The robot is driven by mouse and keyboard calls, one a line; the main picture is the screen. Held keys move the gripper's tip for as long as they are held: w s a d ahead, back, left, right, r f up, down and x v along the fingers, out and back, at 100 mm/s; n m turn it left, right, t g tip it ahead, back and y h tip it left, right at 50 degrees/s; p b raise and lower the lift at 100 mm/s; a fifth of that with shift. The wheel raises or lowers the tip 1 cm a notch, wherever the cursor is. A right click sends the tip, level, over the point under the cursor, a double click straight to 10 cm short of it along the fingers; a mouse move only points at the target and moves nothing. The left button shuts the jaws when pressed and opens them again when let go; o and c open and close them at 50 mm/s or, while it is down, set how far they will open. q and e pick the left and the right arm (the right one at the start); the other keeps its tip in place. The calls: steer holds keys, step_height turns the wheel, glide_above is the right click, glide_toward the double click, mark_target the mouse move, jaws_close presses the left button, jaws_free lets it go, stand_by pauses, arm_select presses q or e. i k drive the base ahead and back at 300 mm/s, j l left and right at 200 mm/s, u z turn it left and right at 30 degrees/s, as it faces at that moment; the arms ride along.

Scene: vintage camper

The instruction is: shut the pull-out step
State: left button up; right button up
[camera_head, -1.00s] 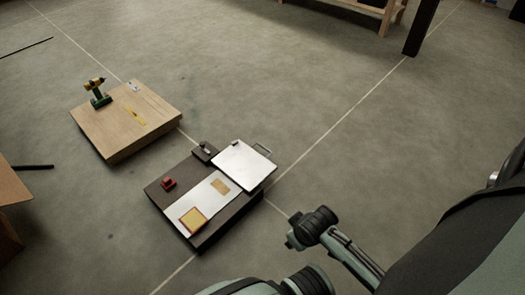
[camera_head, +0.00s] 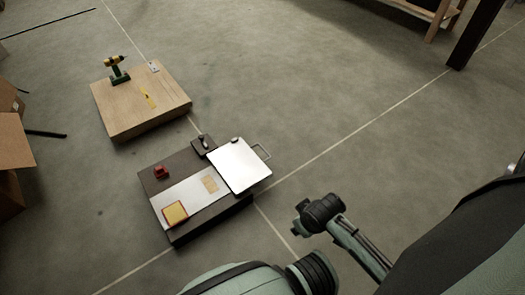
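I cannot clearly make out a pull-out step. The nearest likeness is a flat silver-white plate (camera_head: 238,168) with a metal loop handle (camera_head: 262,151) at its far right edge. It lies on the right part of a low dark box (camera_head: 215,222) on the floor. I cannot tell whether the plate slides. Parts of my own arms show at the lower right, short of the box and apart from it. Neither gripper's fingers are visible.
The dark box also bears a red item (camera_head: 161,172), a yellow-framed square (camera_head: 175,213) and a small dark device (camera_head: 203,144). A wooden platform (camera_head: 125,115) with a drill (camera_head: 118,70) stands beyond. A cardboard box (camera_head: 12,145) is at left. Floor at centre right is clear.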

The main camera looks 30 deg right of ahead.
mark_target(238, 166)
steer(key=l+u, duration=0.3)
steer(key=l, duration=0.85)
steer(key=i+l+u, duration=0.15)
steer(key=l, duration=0.4)
steer(key=l+u, duration=0.15)
steer(key=l, duration=0.4)
steer(key=i, duration=0.05)
